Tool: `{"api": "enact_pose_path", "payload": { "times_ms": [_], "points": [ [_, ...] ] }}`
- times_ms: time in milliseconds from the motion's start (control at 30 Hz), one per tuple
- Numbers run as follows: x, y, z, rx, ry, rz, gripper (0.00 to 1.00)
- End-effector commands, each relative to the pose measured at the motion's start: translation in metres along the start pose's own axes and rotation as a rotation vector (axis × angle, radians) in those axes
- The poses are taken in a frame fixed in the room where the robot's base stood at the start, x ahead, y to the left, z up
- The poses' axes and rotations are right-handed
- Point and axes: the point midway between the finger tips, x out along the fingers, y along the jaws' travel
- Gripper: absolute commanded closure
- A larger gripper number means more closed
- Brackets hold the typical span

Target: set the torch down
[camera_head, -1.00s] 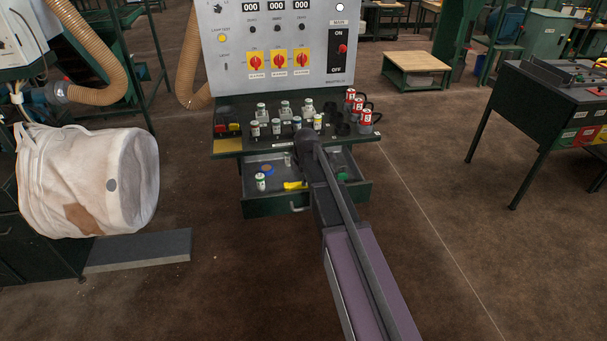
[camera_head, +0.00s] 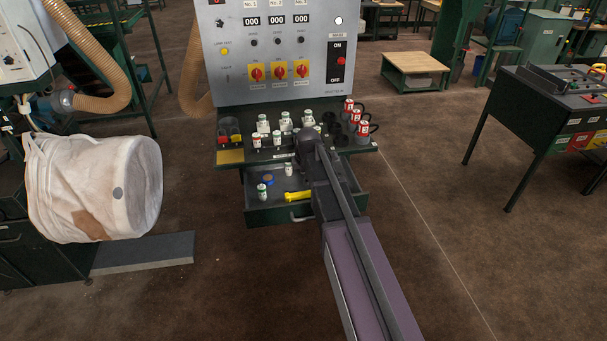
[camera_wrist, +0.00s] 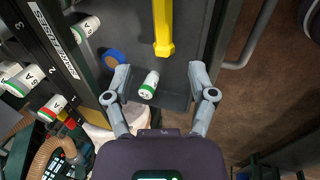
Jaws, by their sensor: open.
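The yellow torch (camera_head: 298,196) lies in the open drawer (camera_head: 262,217) below the control panel. In the wrist view the torch (camera_wrist: 163,28) lies lengthwise on the grey drawer floor, its near end ahead of my fingertips and apart from them. My gripper (camera_wrist: 159,82) is open, with its fingers spread wide above the drawer. A small white cylinder with a green band (camera_wrist: 149,85) shows between the fingers, and nothing is gripped. In the head view my arm hides the gripper and the drawer's right part.
A blue roll (camera_wrist: 114,58) lies in the drawer left of the torch. The drawer handle (camera_wrist: 248,45) sticks out at the right. A hanging white bag (camera_head: 88,190) is at the left.

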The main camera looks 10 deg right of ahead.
Motion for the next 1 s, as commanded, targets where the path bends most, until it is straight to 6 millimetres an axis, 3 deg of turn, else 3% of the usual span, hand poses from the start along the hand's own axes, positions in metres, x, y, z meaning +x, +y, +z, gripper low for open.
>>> {"api": "enact_pose_path", "payload": {
  "times_ms": [767, 1000],
  "points": [
    [-0.003, -0.001, 0.0, 0.003, 0.0, -0.001, 0.27],
    [-0.007, -0.02, 0.0, 0.108, -0.001, -0.021, 0.27]
  ]
}}
